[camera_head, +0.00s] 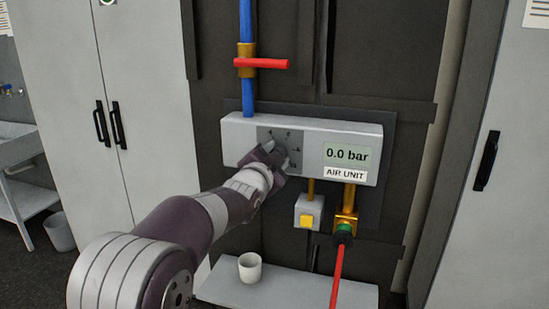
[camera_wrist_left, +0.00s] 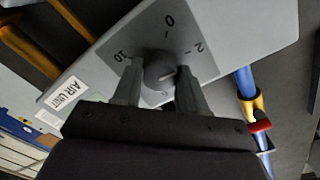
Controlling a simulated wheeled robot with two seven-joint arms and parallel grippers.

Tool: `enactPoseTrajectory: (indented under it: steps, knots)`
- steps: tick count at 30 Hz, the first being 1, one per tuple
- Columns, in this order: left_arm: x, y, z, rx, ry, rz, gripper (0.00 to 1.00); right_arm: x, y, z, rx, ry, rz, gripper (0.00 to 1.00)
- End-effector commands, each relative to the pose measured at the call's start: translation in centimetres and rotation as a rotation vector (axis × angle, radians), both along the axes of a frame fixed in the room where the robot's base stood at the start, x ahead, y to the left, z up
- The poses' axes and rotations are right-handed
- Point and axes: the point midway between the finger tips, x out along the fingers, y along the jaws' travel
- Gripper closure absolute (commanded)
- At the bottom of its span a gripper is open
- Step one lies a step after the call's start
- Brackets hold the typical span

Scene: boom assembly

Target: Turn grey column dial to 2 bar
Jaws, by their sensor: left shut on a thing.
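The air unit (camera_head: 313,143) is a light grey wall box with a display (camera_head: 346,153) reading 0.0 bar. The grey dial (camera_wrist_left: 160,72) sits on its darker scale plate (camera_wrist_left: 185,35), where the marks 10, 0 and 2 show in the left wrist view. My left gripper (camera_wrist_left: 158,82) has one finger on each side of the dial and is shut on it. In the head view my left gripper (camera_head: 265,158) hides the dial and part of its scale. My right gripper is not in view.
A blue pipe with a red-handled valve (camera_head: 262,64) rises above the unit. Cabinets stand on both sides.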

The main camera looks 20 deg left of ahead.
Motion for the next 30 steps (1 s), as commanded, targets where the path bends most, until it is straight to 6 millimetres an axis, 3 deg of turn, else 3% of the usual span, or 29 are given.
enactPoseTrajectory:
  steps: [1, 3, 14, 17, 25, 30]
  knots:
    - [0.0, 0.0, 0.0, 0.000, 0.001, 0.001, 0.52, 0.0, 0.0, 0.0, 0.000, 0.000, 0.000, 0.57]
    - [0.0, 0.0, 0.0, -0.001, 0.001, 0.001, 0.33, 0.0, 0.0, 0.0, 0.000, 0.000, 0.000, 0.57]
    - [-0.6, 0.1, -0.1, -0.001, -0.001, 0.001, 0.33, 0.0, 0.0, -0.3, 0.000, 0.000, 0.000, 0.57]
    - [-2.2, 0.1, -0.2, -0.001, -0.002, 0.001, 0.33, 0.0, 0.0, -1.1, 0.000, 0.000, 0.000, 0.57]
    - [-9.5, 0.5, -0.1, 0.000, -0.001, 0.001, 0.33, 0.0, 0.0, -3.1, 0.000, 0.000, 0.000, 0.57]
    - [-12.0, 0.6, 0.1, -0.001, 0.001, 0.001, 0.33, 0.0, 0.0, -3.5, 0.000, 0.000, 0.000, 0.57]
